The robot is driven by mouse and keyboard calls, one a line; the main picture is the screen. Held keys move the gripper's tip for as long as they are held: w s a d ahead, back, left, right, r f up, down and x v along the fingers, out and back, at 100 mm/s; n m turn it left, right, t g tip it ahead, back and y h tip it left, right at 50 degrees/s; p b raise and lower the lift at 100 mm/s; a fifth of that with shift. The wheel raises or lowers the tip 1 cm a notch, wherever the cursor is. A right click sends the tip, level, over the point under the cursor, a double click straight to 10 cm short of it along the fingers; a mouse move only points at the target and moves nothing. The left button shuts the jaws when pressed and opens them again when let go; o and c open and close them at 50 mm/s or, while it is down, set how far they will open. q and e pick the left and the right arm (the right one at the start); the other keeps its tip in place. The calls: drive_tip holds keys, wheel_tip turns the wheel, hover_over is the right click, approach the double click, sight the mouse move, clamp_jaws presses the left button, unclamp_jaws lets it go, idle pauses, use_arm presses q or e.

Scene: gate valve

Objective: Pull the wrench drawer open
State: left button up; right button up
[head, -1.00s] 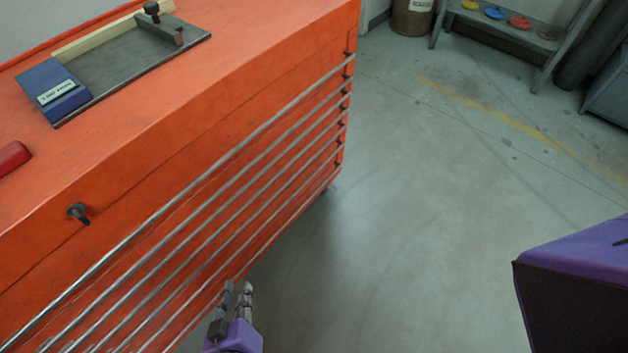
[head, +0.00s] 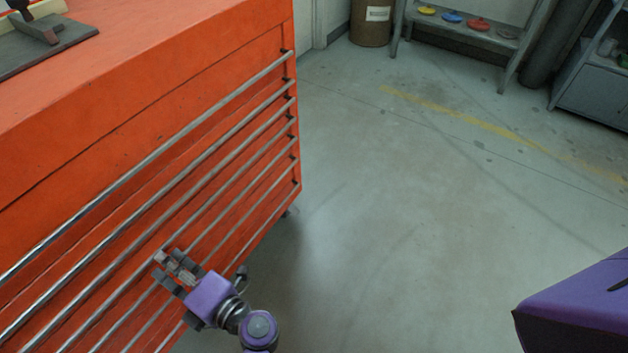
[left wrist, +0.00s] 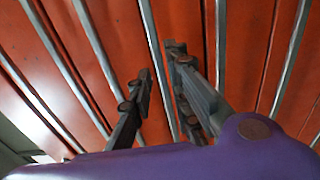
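The orange tool chest (head: 230,75) fills the left of the head view. Its front carries several drawers, each with a long metal bar handle (head: 215,135); all look shut. No label shows which is the wrench drawer. My left gripper (head: 176,266) is at the lower drawer fronts in the head view. In the left wrist view its two fingers (left wrist: 158,72) are apart, and one bar handle (left wrist: 152,35) runs through the gap between them in the picture. I cannot tell whether the fingers touch it. My right gripper is not in view.
A grey tray (head: 55,45) lies on the chest top. The grey floor (head: 400,230) right of the chest is clear. A brown drum (head: 371,25), a bench with coloured discs (head: 470,40) and a grey cabinet (head: 595,90) stand far back.

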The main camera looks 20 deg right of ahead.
sight(155, 253)
use_arm(q)
drive_tip(key=shift+x, duration=2.35)
drive_tip(key=shift+c, duration=0.3)
clamp_jaws()
